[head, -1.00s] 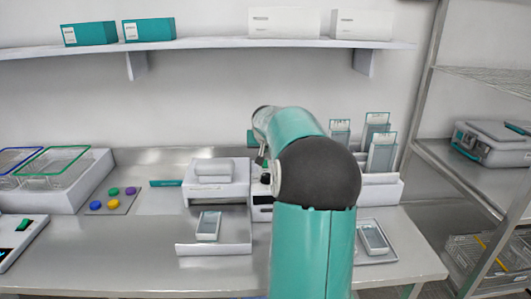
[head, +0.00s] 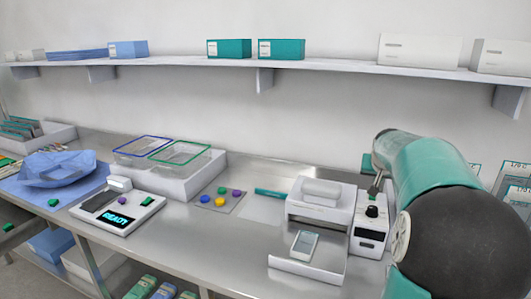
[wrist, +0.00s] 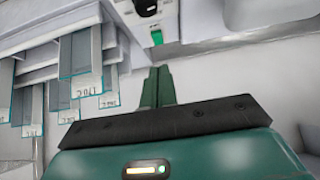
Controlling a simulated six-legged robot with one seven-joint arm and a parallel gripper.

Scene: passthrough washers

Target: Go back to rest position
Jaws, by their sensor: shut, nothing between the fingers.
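My arm, teal with a dark joint, stands at the right of the head view. My gripper shows in the wrist view (wrist: 157,86), its two green fingers together with nothing between them. A white device with a black knob (head: 369,225) is right beside the arm. In the wrist view a device with a knob and a green switch (wrist: 152,22) lies beyond the fingertips, apart from them.
A white machine with an open tray (head: 310,268) holds a small box (head: 304,243). A shelf (head: 330,70) runs above. Clear bench lies in front.

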